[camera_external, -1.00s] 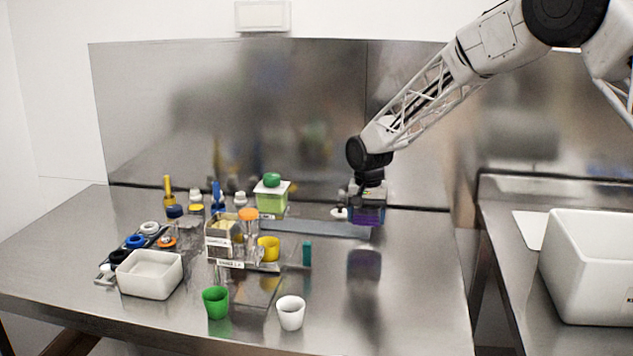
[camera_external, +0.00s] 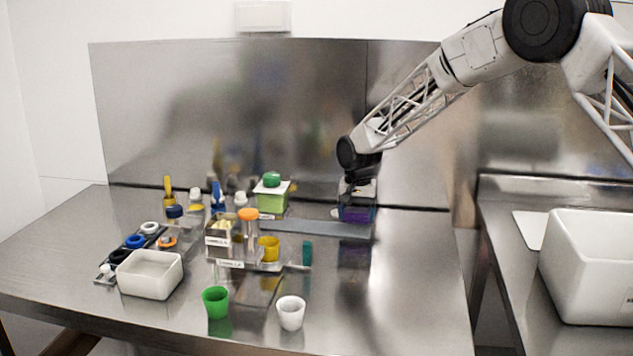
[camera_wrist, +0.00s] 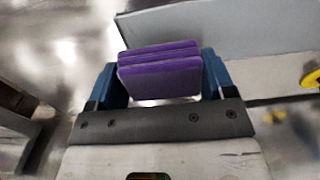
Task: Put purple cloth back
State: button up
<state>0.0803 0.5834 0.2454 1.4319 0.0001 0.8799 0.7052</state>
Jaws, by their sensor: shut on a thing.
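The purple cloth (camera_wrist: 160,82) looks like a folded stack of flat layers in the wrist view. My gripper (camera_wrist: 160,80) is shut on it, with a blue finger on each side. In the external view my gripper (camera_external: 357,212) hangs over the back right part of the steel table, and the purple cloth (camera_external: 358,215) shows between its fingers. The cloth appears just behind or above the right end of a long grey strip (camera_external: 315,228). I cannot tell whether it touches the strip or the table.
A green-lidded container (camera_external: 271,192) stands left of my gripper. A clear rack (camera_external: 235,250), a white tray (camera_external: 150,275), a green cup (camera_external: 215,302) and a white cup (camera_external: 291,312) stand on the table (camera_external: 410,300). The table's right front is clear. A white bin (camera_external: 590,270) stands far right.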

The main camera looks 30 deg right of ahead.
aim_at(360, 226)
jog(key=shift+f, duration=1.4)
jog(key=shift+f, duration=0.2)
jog(key=o, duration=0.9)
jog(key=shift+c, duration=0.2)
jog(key=shift+r, duration=0.15)
notch_tip(360, 226, up, 12)
jog(key=shift+r, duration=0.1)
